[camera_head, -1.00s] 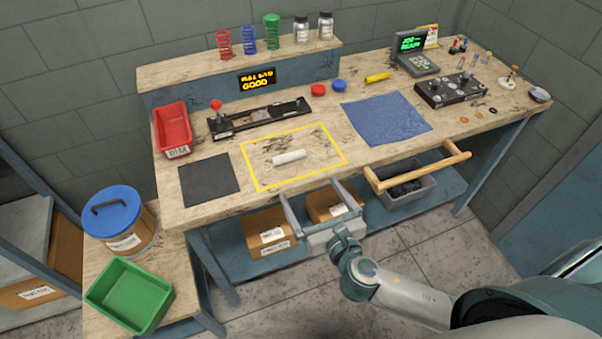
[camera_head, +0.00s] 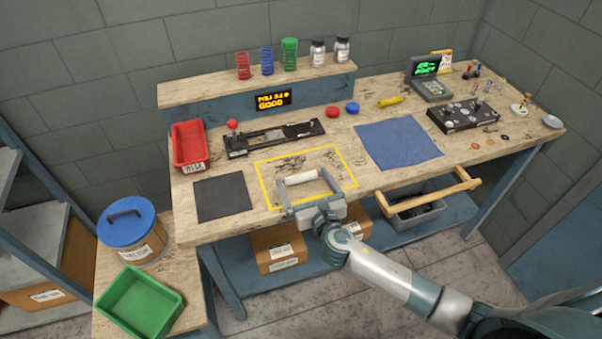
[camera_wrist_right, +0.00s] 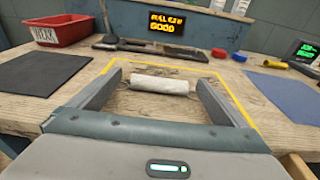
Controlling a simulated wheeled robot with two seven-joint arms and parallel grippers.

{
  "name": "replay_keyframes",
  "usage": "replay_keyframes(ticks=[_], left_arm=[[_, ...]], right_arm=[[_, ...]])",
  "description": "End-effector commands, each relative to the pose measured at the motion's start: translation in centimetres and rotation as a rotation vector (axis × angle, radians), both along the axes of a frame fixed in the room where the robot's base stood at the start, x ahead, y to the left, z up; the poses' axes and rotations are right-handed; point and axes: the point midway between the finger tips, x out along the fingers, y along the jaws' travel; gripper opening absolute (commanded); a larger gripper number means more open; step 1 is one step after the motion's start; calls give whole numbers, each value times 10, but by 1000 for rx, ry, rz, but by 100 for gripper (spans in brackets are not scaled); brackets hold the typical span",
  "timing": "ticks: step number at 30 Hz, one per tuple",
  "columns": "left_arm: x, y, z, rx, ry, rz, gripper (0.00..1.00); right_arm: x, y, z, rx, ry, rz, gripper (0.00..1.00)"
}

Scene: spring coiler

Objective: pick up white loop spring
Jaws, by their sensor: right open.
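The white loop spring (camera_head: 301,177) lies on its side inside the yellow-taped rectangle on the workbench. It shows as a pale cylinder, and in the right wrist view the white spring (camera_wrist_right: 160,85) lies ahead, between the lines of the two fingers. My right gripper (camera_head: 304,184) is open over the front part of the taped area, its fingers spread on both sides of the spring. No grip on the spring shows. In the wrist view my right gripper (camera_wrist_right: 156,88) is empty. My left gripper is not in view.
A black mat (camera_head: 222,197) lies left of the taped area and a blue cloth (camera_head: 398,143) right. A red bin (camera_head: 188,146) and a lever fixture (camera_head: 275,137) stand behind. A wooden rail (camera_head: 430,196) juts from the front edge.

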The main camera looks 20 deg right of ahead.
Motion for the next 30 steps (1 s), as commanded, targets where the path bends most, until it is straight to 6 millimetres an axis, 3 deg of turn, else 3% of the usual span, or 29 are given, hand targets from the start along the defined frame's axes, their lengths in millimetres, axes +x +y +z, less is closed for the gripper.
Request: replay_keyframes(ticks=[7,19,20,25,30], left_arm=[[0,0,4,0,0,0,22],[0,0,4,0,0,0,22],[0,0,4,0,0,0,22],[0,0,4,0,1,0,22],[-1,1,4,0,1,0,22]], right_arm=[[25,1,-3,0,0,-1,97],[30,1,-5,0,0,-1,97],[30,1,-5,0,0,-1,94],[30,1,-5,0,0,0,54],[30,1,-5,0,0,0,51]])
